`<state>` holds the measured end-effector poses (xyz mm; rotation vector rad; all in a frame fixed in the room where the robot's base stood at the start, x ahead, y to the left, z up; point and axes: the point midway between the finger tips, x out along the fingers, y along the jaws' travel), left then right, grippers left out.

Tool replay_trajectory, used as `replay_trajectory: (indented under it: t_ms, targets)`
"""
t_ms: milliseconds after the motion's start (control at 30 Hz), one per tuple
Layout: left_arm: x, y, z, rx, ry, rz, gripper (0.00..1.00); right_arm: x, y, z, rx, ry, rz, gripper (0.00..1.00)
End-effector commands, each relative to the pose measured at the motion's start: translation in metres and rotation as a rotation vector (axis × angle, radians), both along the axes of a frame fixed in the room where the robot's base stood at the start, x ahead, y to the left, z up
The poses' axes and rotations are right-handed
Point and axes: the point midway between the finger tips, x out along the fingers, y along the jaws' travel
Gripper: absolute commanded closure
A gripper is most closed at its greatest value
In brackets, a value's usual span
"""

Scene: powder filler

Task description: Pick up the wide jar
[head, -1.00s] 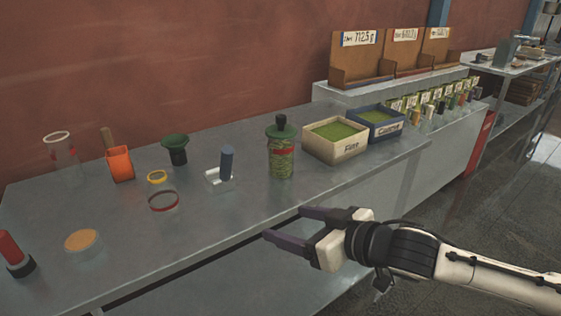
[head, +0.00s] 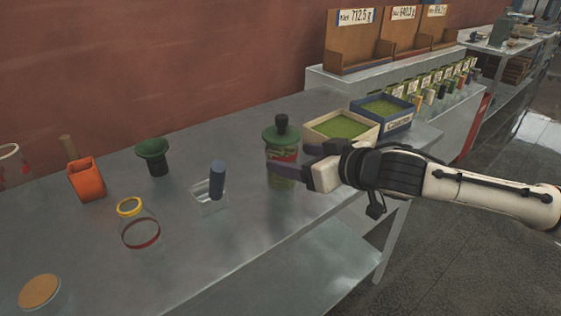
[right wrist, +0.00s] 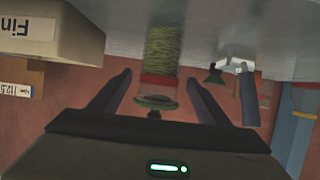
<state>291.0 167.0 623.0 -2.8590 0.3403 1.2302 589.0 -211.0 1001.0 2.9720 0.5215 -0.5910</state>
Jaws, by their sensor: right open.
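The jar at my right gripper is upright on the grey bench, filled with green stuff, with a dark green knobbed lid and a red band (head: 283,140). In the right wrist view the jar (right wrist: 162,50) appears upside down, between the lines of the two fingers. My right gripper (head: 286,157) is open, one finger crossing in front of the jar in the head view and the other near its right side. It also shows in the right wrist view (right wrist: 158,80); contact cannot be told. My left gripper is not in view.
A Fine bin (head: 341,140) of green stuff stands close right of the jar, beside a blue bin (head: 398,126).

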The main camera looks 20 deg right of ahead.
Motion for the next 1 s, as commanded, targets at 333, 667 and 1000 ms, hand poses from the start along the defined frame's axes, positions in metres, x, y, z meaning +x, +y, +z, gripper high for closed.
replay_trajectory:
  t_ms: [333, 667, 1000]
  targets:
    - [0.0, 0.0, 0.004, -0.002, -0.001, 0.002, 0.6, 0.036, 0.014, -0.016, -0.001, -0.003, 0.001, 0.29]
    - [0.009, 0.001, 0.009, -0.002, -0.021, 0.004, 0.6, 0.048, 0.018, -0.023, -0.001, -0.001, 0.0, 0.29]
    - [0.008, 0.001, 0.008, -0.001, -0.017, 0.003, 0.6, 0.048, 0.018, -0.021, -0.001, -0.003, 0.001, 0.73]
